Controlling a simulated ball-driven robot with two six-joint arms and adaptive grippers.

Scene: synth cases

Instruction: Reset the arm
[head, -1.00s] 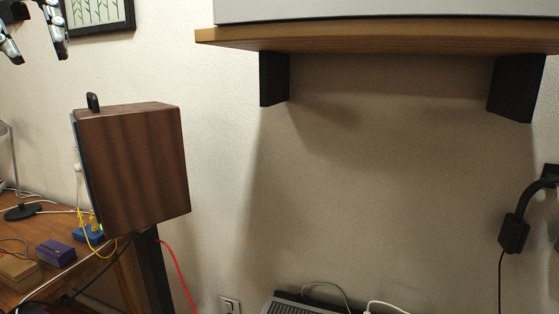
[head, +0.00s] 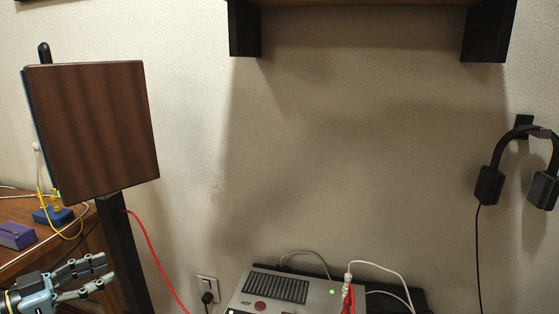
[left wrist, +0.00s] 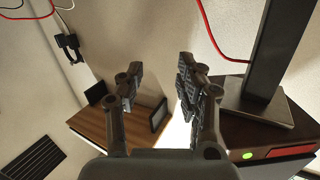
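My left gripper (head: 108,272) is at the lower left of the head view, in front of the dark stand post and low beside the desk. Its grey jointed fingers point right, with a gap between them. In the left wrist view my left gripper (left wrist: 158,85) shows both fingers apart with nothing between them, so it is open and empty. My right gripper is in neither view.
A brown wooden speaker box (head: 95,130) stands on a black post (head: 122,250) at the left. A desk with a purple box (head: 17,235) is beside it. A grey device (head: 285,288) is at the bottom, and headphones (head: 490,185) hang at the right.

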